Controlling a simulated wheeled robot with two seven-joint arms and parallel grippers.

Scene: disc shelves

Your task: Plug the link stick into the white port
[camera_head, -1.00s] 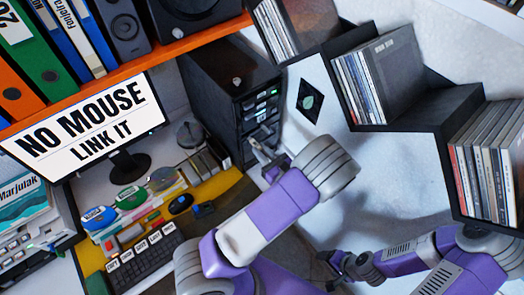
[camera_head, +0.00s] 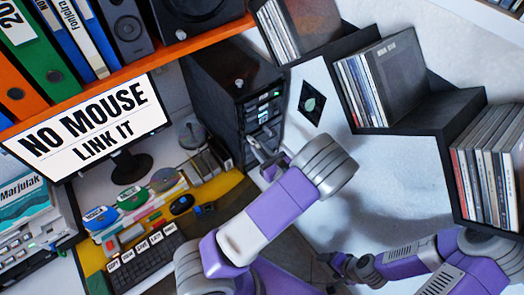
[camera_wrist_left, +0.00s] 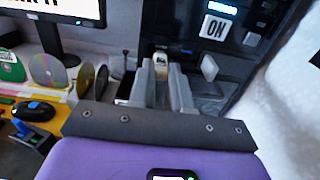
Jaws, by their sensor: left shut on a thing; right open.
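My left gripper (camera_head: 262,154) is at the lower front of the black computer tower (camera_head: 228,92). In the left wrist view its two grey fingers (camera_wrist_left: 164,84) are shut on the link stick (camera_wrist_left: 161,63), a small pale stick with its far end towards the tower's dark front panel. I cannot tell whether that end touches or enters a port. A pale grey piece (camera_wrist_left: 209,68) sticks out of the panel just right of the fingers. My right gripper (camera_head: 337,262) is open and empty, low in the head view, away from the tower.
The monitor (camera_head: 95,125), keyboard (camera_head: 145,258), black mouse (camera_head: 181,204) and upright discs (camera_wrist_left: 48,70) stand left. Disc shelves (camera_head: 440,110) hang on the right.

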